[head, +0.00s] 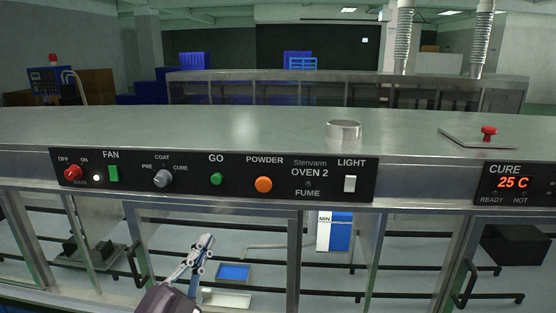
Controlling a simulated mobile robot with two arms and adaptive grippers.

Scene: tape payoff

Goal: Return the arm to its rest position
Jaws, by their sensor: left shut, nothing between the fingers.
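My left gripper (203,246) shows at the bottom of the head view, left of the middle, in front of the glazed lower front of the oven bench. Its fingers are together, with nothing between them, and point up and to the right. It is apart from the control panel (330,191) above it. My right gripper is not in this view.
The panel carries a red knob (73,173), a green switch (113,173), a grey knob (163,178) and GO and POWDER buttons. A display (513,183) at right reads 25 C. Dark door handles (133,265) stick out near my gripper. A blue tray (233,272) shows behind it.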

